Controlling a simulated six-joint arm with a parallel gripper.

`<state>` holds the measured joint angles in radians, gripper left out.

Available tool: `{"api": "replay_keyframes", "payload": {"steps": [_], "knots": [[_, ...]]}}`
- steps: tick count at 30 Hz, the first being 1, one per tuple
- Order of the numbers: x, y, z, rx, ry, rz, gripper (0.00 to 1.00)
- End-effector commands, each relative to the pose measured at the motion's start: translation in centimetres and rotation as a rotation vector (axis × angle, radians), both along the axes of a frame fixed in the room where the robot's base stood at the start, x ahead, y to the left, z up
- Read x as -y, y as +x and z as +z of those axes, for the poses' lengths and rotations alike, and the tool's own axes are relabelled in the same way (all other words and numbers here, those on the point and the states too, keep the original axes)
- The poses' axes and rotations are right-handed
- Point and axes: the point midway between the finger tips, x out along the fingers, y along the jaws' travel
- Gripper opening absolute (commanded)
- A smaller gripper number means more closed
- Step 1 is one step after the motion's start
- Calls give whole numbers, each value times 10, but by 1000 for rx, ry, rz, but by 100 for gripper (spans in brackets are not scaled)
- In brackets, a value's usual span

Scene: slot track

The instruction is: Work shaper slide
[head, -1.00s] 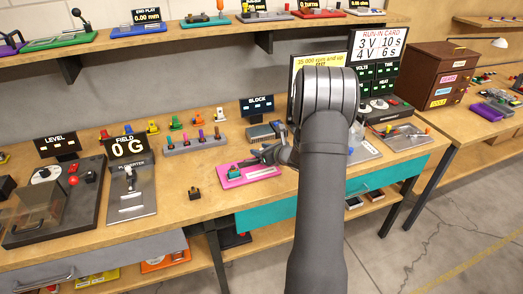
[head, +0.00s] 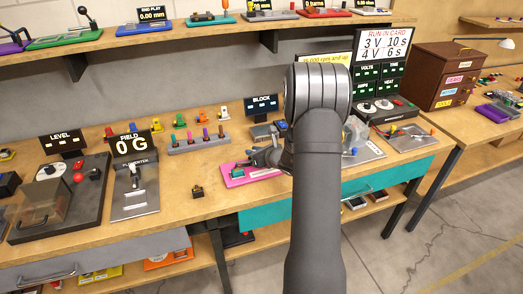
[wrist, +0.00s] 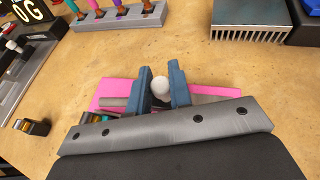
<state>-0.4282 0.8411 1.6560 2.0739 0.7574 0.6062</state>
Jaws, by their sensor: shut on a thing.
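The shaper slide appears to be the pink base (head: 266,177) lying on the workbench, with a metal track on it. It also shows in the wrist view (wrist: 112,92), partly covered by my gripper. A small teal block (head: 237,172) sits at its left end in the head view. My gripper (wrist: 161,78) is over the base, its two blue-grey fingers closed on a round white knob (wrist: 160,89). In the head view my gripper (head: 254,157) is low over the base, and my arm hides its right side. The lower part of the knob is hidden.
A small black and brass piece (head: 198,192) stands left of the base. A rack with coloured pegs (head: 199,144) and a finned metal block (wrist: 248,20) stand behind. The Fluxortek plate (head: 135,190) lies farther left. Bare bench separates these.

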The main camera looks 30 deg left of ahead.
Motion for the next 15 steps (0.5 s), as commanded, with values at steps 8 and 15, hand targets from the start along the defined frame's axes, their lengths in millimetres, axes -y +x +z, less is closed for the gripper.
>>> {"api": "replay_keyframes", "payload": {"steps": [8, 15], "knots": [[0, -1, 0, -1, -2, 0, 21], [0, -1, 0, 0, -1, 0, 41]]}}
